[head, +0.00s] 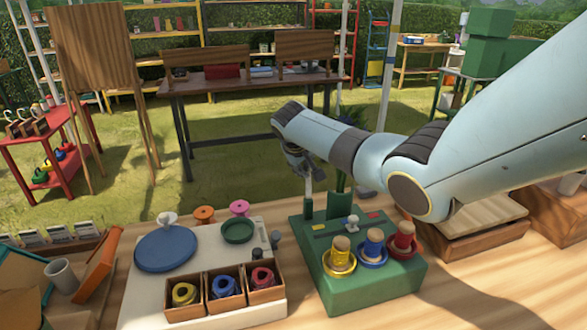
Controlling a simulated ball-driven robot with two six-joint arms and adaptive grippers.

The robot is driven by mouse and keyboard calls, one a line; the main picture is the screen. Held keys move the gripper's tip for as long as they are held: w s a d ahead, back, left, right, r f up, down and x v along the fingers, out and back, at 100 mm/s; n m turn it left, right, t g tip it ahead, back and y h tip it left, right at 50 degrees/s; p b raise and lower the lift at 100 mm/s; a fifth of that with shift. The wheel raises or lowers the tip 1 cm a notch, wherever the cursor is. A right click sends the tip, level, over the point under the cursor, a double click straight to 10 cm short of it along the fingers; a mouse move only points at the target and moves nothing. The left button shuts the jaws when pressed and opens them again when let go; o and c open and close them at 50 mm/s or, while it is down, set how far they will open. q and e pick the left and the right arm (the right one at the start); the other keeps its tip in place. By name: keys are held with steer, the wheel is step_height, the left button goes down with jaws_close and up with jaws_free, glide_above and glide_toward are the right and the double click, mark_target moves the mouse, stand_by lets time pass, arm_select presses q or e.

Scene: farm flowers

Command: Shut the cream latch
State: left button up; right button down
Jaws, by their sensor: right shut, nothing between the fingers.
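A green box (345,297) stands on the wooden table at the centre right. A small pale knob (351,222) sits at a dark slot on its top, between a yellow mark and a red mark. It may be the cream latch, but it is too small to be sure. My left gripper is not in view.
Yellow, blue and red spools (372,246) with wooden tops stand at the front of the green box. A white board (148,300) to the left holds a blue disc (165,249) and wooden boxes (226,302). A wooden tray (480,240) lies right, under my arm.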

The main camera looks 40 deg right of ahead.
steer(key=m, duration=0.1)
steer(key=s+d+m+g, duration=0.1)
steer(key=shift+d+m+g+h+b, duration=0.15)
steer(key=shift+m+g+h+b, duration=0.15)
steer(key=shift+m+h, duration=0.1)
steer(key=s+m+g+b, duration=0.1)
steer(key=m, duration=0.1)
steer(key=s+d+m+g+b, duration=0.1)
steer(key=s+m+g, duration=0.1)
steer(key=m, duration=0.1)
steer(key=s+m+g, duration=0.1)
steer(key=m, duration=0.2)
steer(key=shift+s+d+g+b, duration=0.2)
steer(key=shift+d+g+b, duration=0.1)
steer(key=shift+b, duration=0.1)
steer(key=shift+a, duration=0.2)
steer(key=shift+w+a+p, duration=0.15)
steer(key=shift+a+p, duration=0.15)
steer(key=shift+a, duration=0.35)
steer(key=v, duration=1.2)
steer(key=shift+d, duration=0.2)
